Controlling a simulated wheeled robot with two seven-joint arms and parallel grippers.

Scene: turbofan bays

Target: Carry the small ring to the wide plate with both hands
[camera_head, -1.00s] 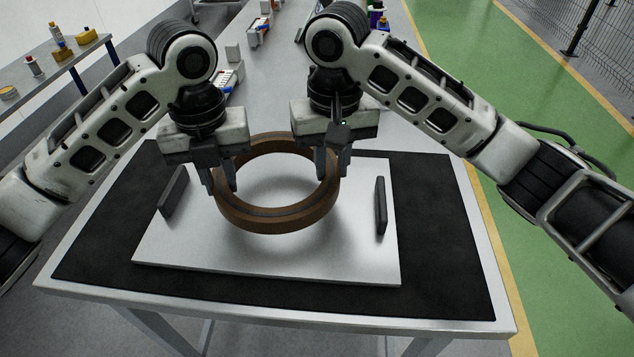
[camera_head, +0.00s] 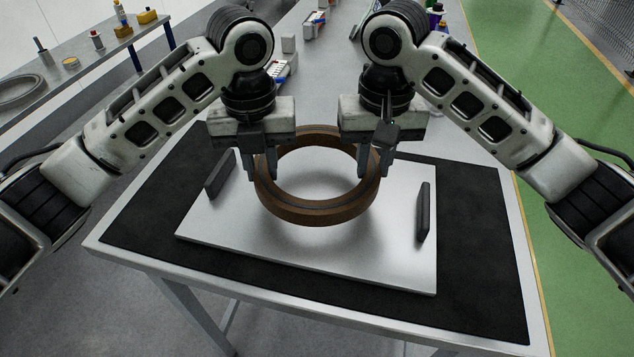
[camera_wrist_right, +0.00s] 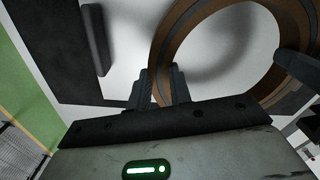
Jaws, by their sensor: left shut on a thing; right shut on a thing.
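The small brown ring (camera_head: 318,213) is held level between both grippers, over the rear half of the wide silver plate (camera_head: 320,252). The wrist view shows the ring (camera_wrist_right: 168,45) with a soft shadow on the plate (camera_wrist_right: 125,40), so it appears raised. My left gripper (camera_head: 265,167) is shut on the ring's left side. My right gripper (camera_head: 375,162) is shut on its right side, and its fingers (camera_wrist_right: 158,88) show at the rim in the wrist view. The plate has dark upright grips at left (camera_head: 220,174) and right (camera_head: 423,212).
The plate lies on a black mat (camera_head: 480,270) on a light table (camera_head: 520,255). A side bench (camera_head: 75,72) at the left holds bottles, a yellow block and a grey ring (camera_head: 20,92). More small items stand behind the table. Green floor (camera_head: 510,90) is open at the right.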

